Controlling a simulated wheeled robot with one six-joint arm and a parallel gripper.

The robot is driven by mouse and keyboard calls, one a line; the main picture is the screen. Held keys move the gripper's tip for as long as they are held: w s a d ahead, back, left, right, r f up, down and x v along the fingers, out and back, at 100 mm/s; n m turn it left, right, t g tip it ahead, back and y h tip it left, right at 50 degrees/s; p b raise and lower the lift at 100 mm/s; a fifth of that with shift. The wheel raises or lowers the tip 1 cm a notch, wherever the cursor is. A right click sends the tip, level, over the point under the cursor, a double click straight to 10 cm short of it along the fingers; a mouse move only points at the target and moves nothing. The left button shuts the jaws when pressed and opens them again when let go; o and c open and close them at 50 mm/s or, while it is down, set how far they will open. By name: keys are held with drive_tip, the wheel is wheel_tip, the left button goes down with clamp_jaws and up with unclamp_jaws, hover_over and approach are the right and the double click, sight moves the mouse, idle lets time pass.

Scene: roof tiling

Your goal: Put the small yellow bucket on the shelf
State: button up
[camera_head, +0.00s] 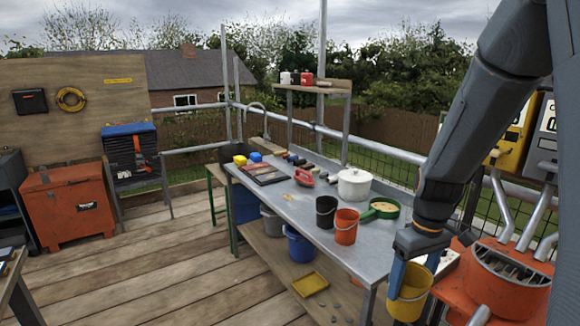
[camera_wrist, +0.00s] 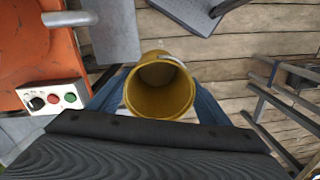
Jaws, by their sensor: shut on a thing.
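The small yellow bucket (camera_head: 409,294) hangs in my gripper (camera_head: 413,264) at the lower right of the head view, in front of the workbench's right end. My gripper is shut on it, with a blue finger on its near side. In the wrist view the bucket (camera_wrist: 160,86) is between the two blue fingers (camera_wrist: 160,100), its open mouth facing the camera, and looks empty. A wooden shelf (camera_head: 313,88) stands on posts behind the bench, with red and white containers on it. A lower wooden shelf (camera_head: 262,252) runs under the metal benchtop.
The metal workbench (camera_head: 295,205) holds a black bucket (camera_head: 326,211), an orange bucket (camera_head: 346,227), a white pot (camera_head: 354,185) and a green pan (camera_head: 381,209). A blue bucket (camera_head: 299,244) and yellow tray (camera_head: 310,283) are below. An orange machine (camera_head: 500,285) stands close right.

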drive_tip(key=w+a+f+m, duration=0.2)
drive_tip(key=a+f, duration=0.2)
drive_tip(key=f, duration=0.4)
drive_tip(key=w+a+f+m, duration=0.1)
drive_tip(key=a+f, duration=0.3)
drive_tip(key=f, duration=0.5)
drive_tip(key=shift+w+a+m+b, duration=0.3)
drive_tip(key=shift+w+m, duration=0.05)
drive_tip(key=shift+m, duration=0.25)
